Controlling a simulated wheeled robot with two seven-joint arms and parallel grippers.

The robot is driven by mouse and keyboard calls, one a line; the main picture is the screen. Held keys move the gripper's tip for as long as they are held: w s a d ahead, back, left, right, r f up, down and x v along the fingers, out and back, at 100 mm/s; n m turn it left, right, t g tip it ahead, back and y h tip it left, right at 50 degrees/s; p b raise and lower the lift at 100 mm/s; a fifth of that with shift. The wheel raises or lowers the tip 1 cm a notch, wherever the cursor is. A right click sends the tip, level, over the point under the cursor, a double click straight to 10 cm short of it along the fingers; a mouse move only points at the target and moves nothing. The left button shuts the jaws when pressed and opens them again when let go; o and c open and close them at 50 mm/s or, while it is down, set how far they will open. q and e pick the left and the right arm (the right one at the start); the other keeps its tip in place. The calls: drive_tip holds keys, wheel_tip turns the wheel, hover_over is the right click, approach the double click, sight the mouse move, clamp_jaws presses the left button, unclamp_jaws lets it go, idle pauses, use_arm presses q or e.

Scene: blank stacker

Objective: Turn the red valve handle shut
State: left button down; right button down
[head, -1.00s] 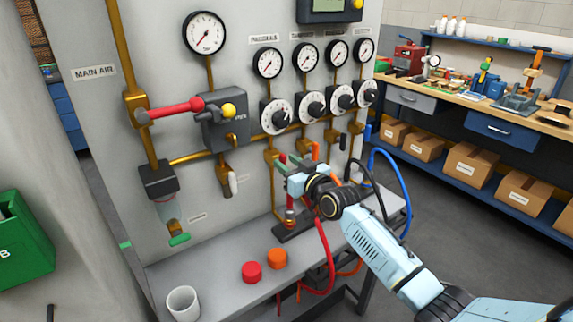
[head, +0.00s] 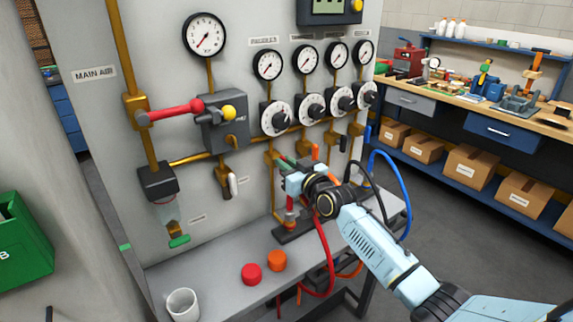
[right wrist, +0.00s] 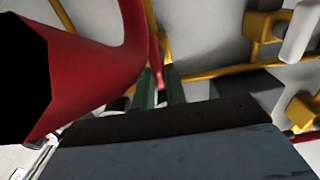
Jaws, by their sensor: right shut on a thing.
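The red valve handle (head: 176,111) points sideways, roughly level, across the brass MAIN AIR pipe (head: 135,112) at the panel's left in the head view. My right gripper (head: 285,168) is well to the right of and below it, low in front of the panel and over the bench. In the right wrist view its two dark green fingers (right wrist: 160,90) are close together, with a slim red piece (right wrist: 156,70) between them. I cannot tell whether this piece belongs to the red hose (right wrist: 85,80) beside it. My left gripper is not in view.
The bench (head: 215,262) below the panel carries a white cup (head: 183,304), a red cap (head: 251,274) and an orange cap (head: 277,260). Red and blue hoses hang around my right arm. Dials and gauges line the panel above.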

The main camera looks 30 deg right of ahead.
drive_tip(key=shift+f+m, duration=0.15)
drive_tip(key=shift+m, duration=0.15)
drive_tip(key=m, duration=0.5)
drive_tip(key=d+f+m, duration=0.1)
drive_tip(key=m, duration=0.5)
drive_tip(key=f+m, duration=0.1)
drive_tip(key=m, duration=0.5)
drive_tip(key=shift+d, duration=0.15)
drive_tip(key=shift+m, duration=0.3)
drive_tip(key=c, duration=1.4)
unclamp_jaws()
drive_tip(key=shift+w+r, duration=0.1)
drive_tip(key=shift+c, duration=0.2)
drive_tip(key=shift+r, duration=0.1)
drive_tip(key=shift+d, duration=0.1)
